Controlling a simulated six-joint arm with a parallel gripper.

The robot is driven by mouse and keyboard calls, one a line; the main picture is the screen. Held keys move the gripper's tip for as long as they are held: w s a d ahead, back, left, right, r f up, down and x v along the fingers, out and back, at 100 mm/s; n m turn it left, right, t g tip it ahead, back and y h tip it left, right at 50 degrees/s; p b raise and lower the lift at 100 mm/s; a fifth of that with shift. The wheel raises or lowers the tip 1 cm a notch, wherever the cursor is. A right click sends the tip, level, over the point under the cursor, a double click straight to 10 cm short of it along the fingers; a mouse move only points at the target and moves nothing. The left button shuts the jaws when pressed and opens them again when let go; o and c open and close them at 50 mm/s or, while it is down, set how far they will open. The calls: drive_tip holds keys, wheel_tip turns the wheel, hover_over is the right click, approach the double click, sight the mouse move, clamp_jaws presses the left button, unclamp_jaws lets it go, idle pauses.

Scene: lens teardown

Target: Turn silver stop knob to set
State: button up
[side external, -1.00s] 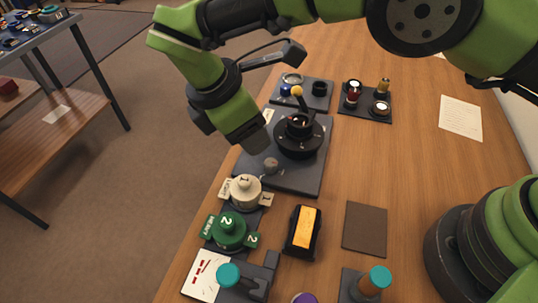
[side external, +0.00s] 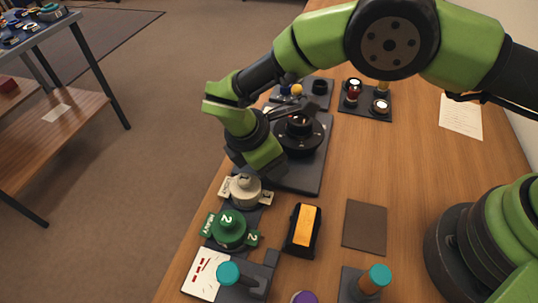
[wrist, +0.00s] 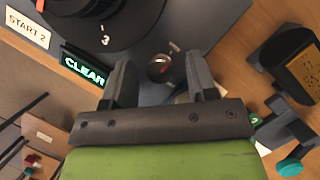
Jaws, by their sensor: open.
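My gripper (wrist: 160,63) is open, with one finger on each side of the knob in that view. Dark gaps show between the knob and both fingers. Small light marks are on the plate near the knob. In the side external view my gripper (side external: 266,170) is low over the near left part of the plate and hides the knob.
A large black dial (side external: 299,138) stands on the same plate, close to my gripper. A lit CLEAR sign (wrist: 84,67) and a START 2 label (wrist: 27,27) lie beside it. A cream knob (side external: 245,190) and green knob (side external: 229,230) stand nearer the camera.

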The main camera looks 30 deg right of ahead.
drive_tip(key=c, duration=0.9)
drive_tip(key=shift+c, duration=0.2)
drive_tip(key=shift+m, duration=0.3)
drive_tip(key=m+g, duration=0.1)
drive_tip(key=m, duration=0.2)
drive_tip(key=shift+w+m+g, duration=0.1)
drive_tip(key=shift+m+g, duration=0.2)
drive_tip(key=shift+m, duration=0.1)
drive_tip(key=m, duration=0.2)
drive_tip(key=m+g+y, duration=0.1)
drive_tip(key=m, duration=0.1)
drive_tip(key=shift+m+g, duration=0.3)
drive_tip(key=m, duration=0.2)
drive_tip(key=m+g+y, duration=0.1)
drive_tip(key=m, duration=0.1)
drive_tip(key=shift+d+r+y, duration=0.1)
drive_tip(key=shift+d+y, duration=0.05)
drive_tip(key=shift+y, duration=0.15)
drive_tip(key=shift+m+y, duration=0.7)
drive_tip(key=shift+m, duration=1.3)
